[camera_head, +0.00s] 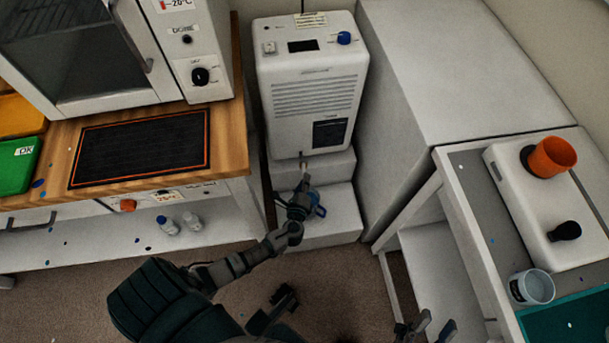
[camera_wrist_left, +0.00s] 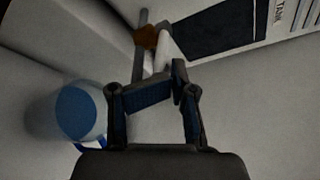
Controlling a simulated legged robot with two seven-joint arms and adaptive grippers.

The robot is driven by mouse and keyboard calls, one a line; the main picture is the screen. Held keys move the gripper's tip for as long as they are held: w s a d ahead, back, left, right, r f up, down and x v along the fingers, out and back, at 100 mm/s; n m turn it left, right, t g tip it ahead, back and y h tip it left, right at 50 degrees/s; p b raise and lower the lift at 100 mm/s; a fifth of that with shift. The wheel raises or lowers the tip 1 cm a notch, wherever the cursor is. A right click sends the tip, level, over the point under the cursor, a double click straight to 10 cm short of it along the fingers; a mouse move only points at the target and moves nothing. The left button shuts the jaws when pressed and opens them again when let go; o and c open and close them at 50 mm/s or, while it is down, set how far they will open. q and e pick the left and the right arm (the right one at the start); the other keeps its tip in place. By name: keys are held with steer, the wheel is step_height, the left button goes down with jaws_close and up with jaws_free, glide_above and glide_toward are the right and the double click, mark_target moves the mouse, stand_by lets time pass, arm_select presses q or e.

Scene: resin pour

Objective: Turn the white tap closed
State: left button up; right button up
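The white tap lever (camera_wrist_left: 166,48) hangs under a grey pipe with a brown fitting in the left wrist view. In the head view the tap (camera_head: 304,167) is small, below the front of the white tank unit (camera_head: 312,85). My left gripper (camera_head: 303,184) is right below it. In the left wrist view its fingertips (camera_wrist_left: 174,78) are nearly together at the lever's lower end; I cannot tell whether they touch it. A jug with blue contents (camera_wrist_left: 75,112) stands beside the gripper, mostly hidden in the head view. My right gripper (camera_head: 427,327) is at the bottom edge, fingers apart and empty.
The white step (camera_head: 335,222) is under the tank. A wooden bench with an oven (camera_head: 90,60) stands to the left. A table at right holds a white device with an orange cup (camera_head: 552,157) and a clear cup (camera_head: 532,287). The carpet between is open.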

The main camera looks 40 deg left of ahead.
arm_select(q)
steer(key=p+v, duration=0.4)
steer(key=v, duration=1.3)
steer(key=shift+s+a+r+p, duration=0.2)
steer(key=shift+s+a+p, duration=0.1)
steer(key=shift+a, duration=0.1)
arm_select(e)
steer(key=w+f+n+g, duration=0.1)
steer(key=w+f+g, duration=0.3)
steer(key=f+g, duration=0.5)
steer(key=shift+w+f+h, duration=0.15)
steer(key=shift+w+h, duration=0.2)
steer(key=shift+h, duration=0.05)
